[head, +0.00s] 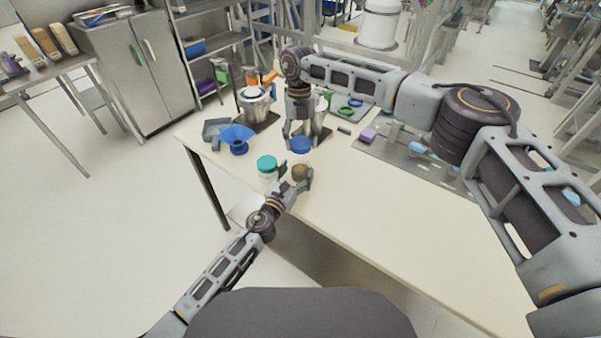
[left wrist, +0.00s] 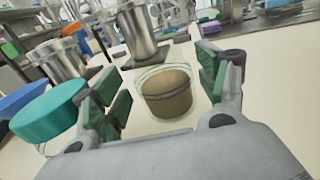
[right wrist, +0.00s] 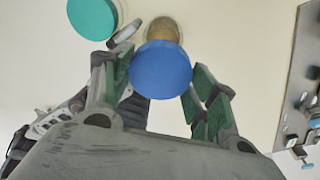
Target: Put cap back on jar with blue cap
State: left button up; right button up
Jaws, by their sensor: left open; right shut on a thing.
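The open jar (left wrist: 167,90) is clear with brown contents and stands upright between the spread fingers of my left gripper (left wrist: 165,90). In the head view the jar (head: 300,172) sits near the table's front edge. My left gripper (head: 294,180) is open around it; I see no contact. My right gripper (right wrist: 160,85) is shut on the blue cap (right wrist: 160,68) and points down at it. In the head view the blue cap (head: 301,145) is just behind the jar. In the right wrist view the cap partly covers the jar (right wrist: 163,30).
A jar with a teal cap (head: 267,163) stands just left of the open jar. A metal plate with small items (head: 400,163) lies to the right. The front right table is clear.

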pick_arm(q)
jog(key=shift+x, duration=1.6)
jog(key=c, duration=1.3)
jog(key=shift+o, duration=0.2)
pick_arm(e)
send_over(301, 163)
jog(key=shift+w+a+f, duration=0.1)
jog(key=shift+w+f, duration=0.05)
jog(key=shift+f, duration=1.1)
jog(key=shift+w+f, duration=0.1)
jog(key=shift+f, duration=1.1)
jog(key=shift+f, duration=0.1)
jog(key=shift+f, duration=0.75)
pick_arm(q)
jog(key=shift+s+d+r, duration=0.1)
jog(key=shift+d, duration=0.05)
pick_arm(e)
jog(key=shift+o, duration=0.2)
jog(key=shift+s+f, duration=0.1)
jog(key=shift+f, duration=0.25)
